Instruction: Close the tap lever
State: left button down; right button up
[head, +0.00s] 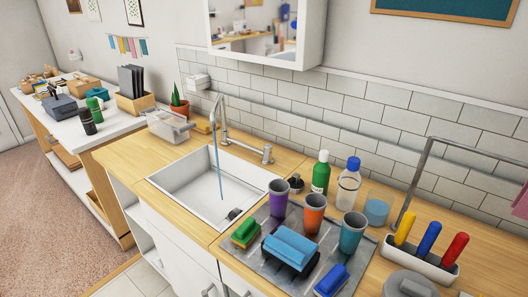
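The tap (223,122) is a grey metal spout standing behind the white sink (205,185). A thin blue stream of water (218,170) runs from its spout down into the basin. The tap lever (267,153) is a short metal part on the counter to the right of the spout, at the sink's back right corner. Its exact position is too small to tell. Neither of my grippers shows in the head view.
Right of the sink, a grey mat (268,222) holds cups, sponges and brushes. A green bottle (320,174) and a clear bottle (348,186) stand behind it, near the lever.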

aim_at(267, 147)
jog(key=i+j+z, duration=0.2)
jog(key=j, duration=0.15)
jog(key=i+j+z, duration=0.15)
jog(key=j, duration=0.15)
jog(key=j+z, duration=0.2)
jog(key=j, duration=0.2)
jog(key=i+j+z, duration=0.2)
jog(key=j, duration=0.15)
jog(key=k, duration=0.05)
